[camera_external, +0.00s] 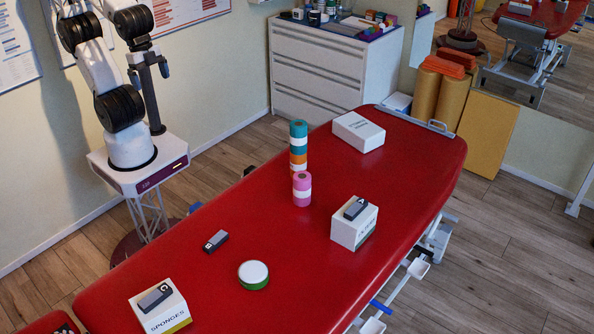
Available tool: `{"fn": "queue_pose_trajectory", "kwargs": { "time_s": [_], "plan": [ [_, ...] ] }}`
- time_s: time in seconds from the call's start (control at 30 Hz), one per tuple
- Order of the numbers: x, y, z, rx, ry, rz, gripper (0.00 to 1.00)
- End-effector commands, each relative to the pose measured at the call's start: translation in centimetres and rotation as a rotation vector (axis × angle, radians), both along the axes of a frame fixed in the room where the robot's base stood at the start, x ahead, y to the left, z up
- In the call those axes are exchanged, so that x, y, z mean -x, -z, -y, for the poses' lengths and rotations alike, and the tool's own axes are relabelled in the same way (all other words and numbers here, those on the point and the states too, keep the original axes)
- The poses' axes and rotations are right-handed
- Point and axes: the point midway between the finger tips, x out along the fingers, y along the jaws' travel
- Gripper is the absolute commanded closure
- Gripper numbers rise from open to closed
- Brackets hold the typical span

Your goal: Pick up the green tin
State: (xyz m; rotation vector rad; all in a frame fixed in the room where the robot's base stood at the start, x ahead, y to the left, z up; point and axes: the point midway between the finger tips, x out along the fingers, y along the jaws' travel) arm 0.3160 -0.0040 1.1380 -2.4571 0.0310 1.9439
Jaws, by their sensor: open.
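The green tin (254,283) is a low round tin with a white lid and a green side. It stands upright on the red treatment table (330,285), near the front and left of the middle. Nothing touches it. My gripper (150,76) is at the upper left, raised above my base and well away from the tin. It is open and points down, with nothing seen between its fingers.
A small dark block (215,241) lies behind-left of the tin. The sponges box (160,308) and another white box (354,224) each carry a dark block. A pink roll (302,188), a tall striped stack (298,146) and a flat white box (358,131) stand farther back.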

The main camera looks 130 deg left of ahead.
Motion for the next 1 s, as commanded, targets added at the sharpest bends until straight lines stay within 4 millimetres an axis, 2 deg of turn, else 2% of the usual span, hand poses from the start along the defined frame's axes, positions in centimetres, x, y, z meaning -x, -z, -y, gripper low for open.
{"fn": "queue_pose_trajectory", "kwargs": {
  "time_s": [0.27,0.47,0.67,1.0],
  "plan": [
    [-0.2,0.0,0.0,0.001,-0.004,-0.001,0.0],
    [-1.6,-0.2,0.1,0.01,-0.04,-0.007,0.0],
    [-4.9,-0.4,0.4,0.029,-0.125,-0.025,0.0],
    [-12.7,-0.1,1.4,0.07,-0.321,-0.057,0.0]
  ]
}}
